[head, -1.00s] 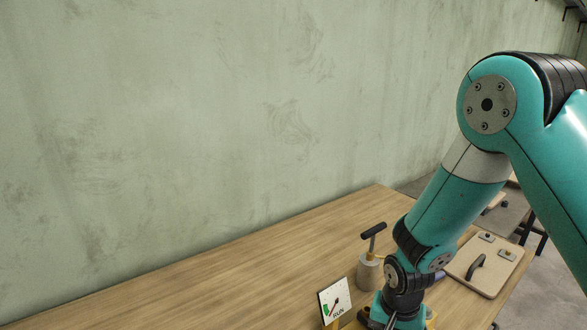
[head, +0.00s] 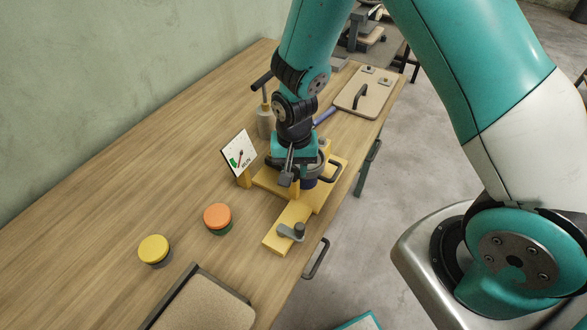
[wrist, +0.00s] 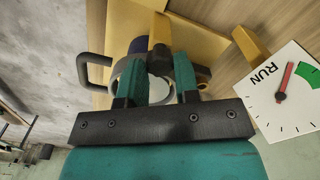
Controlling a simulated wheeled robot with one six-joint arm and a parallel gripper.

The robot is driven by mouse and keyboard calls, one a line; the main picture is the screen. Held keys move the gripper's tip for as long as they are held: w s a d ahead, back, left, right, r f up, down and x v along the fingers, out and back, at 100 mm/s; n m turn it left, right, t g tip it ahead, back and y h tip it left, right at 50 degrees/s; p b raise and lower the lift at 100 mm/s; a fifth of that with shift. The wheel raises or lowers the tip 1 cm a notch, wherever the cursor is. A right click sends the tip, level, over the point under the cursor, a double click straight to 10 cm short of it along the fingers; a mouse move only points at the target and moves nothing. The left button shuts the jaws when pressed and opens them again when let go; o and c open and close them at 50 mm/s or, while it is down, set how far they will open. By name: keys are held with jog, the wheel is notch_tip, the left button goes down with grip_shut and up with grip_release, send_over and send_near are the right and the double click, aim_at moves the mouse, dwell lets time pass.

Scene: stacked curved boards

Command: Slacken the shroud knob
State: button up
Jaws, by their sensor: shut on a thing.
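My gripper (wrist: 160,65) points down over the yellow fixture (head: 327,172). In the wrist view its two teal fingers close from both sides on a dark knob (wrist: 160,56), which I take for the shroud knob. The fingers partly cover it, and its turn cannot be read. A grey round shroud (wrist: 121,72) and a dark blue part (wrist: 138,44) show beside and behind it. In the head view my wrist hides most of this spot.
A RUN dial (head: 239,153) with a red needle and green sector stands close beside the gripper. A grey crank (head: 291,231), orange button (head: 217,218), yellow button (head: 154,249) and T-handled cylinder (head: 264,115) surround it. The table's left part is bare.

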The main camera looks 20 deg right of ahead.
jog(key=shift+n, duration=1.4)
jog(key=n, duration=0.3)
jog(key=shift+n, duration=0.3)
jog(key=shift+n, duration=1.7)
